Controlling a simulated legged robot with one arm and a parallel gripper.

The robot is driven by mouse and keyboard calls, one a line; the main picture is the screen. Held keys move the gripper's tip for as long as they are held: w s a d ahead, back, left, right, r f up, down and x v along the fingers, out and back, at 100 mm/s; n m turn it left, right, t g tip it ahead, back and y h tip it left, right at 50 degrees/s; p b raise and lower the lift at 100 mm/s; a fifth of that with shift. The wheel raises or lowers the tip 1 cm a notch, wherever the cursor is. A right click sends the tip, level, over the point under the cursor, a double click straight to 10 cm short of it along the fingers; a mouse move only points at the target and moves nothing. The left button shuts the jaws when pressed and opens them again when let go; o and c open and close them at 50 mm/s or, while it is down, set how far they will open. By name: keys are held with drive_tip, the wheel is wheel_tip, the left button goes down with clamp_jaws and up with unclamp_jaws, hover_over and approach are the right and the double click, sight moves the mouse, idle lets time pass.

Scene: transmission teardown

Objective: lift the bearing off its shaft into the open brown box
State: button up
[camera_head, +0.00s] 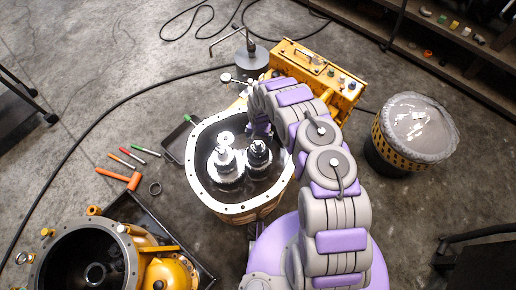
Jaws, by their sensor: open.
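The open transmission housing (199,182) has a pale bolt-hole rim and stands in the middle of the camera_head view. Inside it are a bright silver gear shaft (225,165) on the left and a darker shaft (258,155) on the right. The bearing is too small to tell apart from the shaft parts. My gripper (262,131) is open over the right-hand part of the housing, close to the top of the darker shaft. Its fingers are small and partly hidden by my arm. I cannot make out an open brown box.
A yellow case (318,72) stands behind the housing, and a bucket with a plastic-covered top (416,128) stands at right. A yellow casing (60,250) sits lower left.

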sight(258, 143)
drive_tip(key=shift+s+a+f+b, duration=0.15)
drive_tip(key=shift+f+b, duration=0.45)
drive_tip(key=shift+f, duration=1.15)
drive_tip(key=shift+s+a+f+b, duration=0.1)
drive_tip(key=shift+f+b, duration=0.45)
drive_tip(key=shift+f, duration=1.15)
drive_tip(key=c, duration=1.2)
drive_tip(key=shift+r, duration=0.15)
drive_tip(key=shift+c, duration=0.2)
